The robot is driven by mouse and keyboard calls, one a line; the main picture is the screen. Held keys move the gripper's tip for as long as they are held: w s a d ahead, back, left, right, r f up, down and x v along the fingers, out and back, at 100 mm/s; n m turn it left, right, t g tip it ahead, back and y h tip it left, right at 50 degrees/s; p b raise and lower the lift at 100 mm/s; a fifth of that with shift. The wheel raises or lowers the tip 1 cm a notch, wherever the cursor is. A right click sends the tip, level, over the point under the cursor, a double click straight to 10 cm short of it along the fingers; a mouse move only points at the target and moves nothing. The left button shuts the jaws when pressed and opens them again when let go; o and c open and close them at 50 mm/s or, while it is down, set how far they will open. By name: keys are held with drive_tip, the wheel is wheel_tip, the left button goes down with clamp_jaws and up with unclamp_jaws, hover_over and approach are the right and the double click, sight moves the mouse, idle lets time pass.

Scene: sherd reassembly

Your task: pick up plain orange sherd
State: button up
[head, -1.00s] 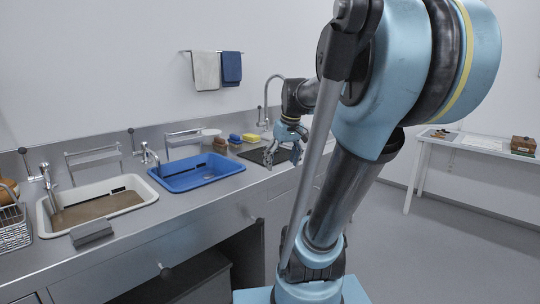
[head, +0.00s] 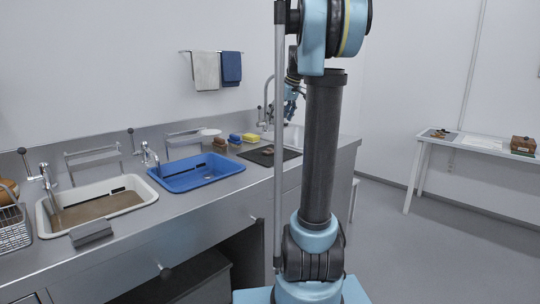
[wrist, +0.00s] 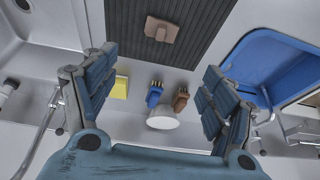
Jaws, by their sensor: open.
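A plain brownish-orange piece (wrist: 162,29) lies on the dark ribbed mat (wrist: 205,20) in the wrist view. It looks like the sherd, but its exact shape is hard to tell. In the head view it is a small brown patch (head: 268,151) on the mat, beside the blue basin. My gripper (wrist: 155,100) is open and empty, its two blue jointed fingers wide apart. The piece lies beyond the fingertips, not between them. In the head view my gripper (head: 290,108) is raised near the tap, partly hidden by my arm.
A blue basin (head: 195,182) stands left of the mat. A yellow sponge (wrist: 120,87), a blue brush (wrist: 154,94), a brown brush (wrist: 181,98) and a white bowl (wrist: 162,118) lie along the wall side. A side table (head: 470,148) stands at the right.

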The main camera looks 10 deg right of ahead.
hover_over(273, 152)
drive_tip(key=f, duration=0.9)
drive_tip(key=shift+w+f, duration=0.2)
drive_tip(key=shift+f, duration=0.1)
drive_tip(key=shift+d+x, duration=0.2)
drive_tip(key=shift+x, duration=2.6)
drive_tip(key=shift+s, duration=0.1)
drive_tip(key=shift+c, duration=0.2)
drive_tip(key=c, duration=1.1)
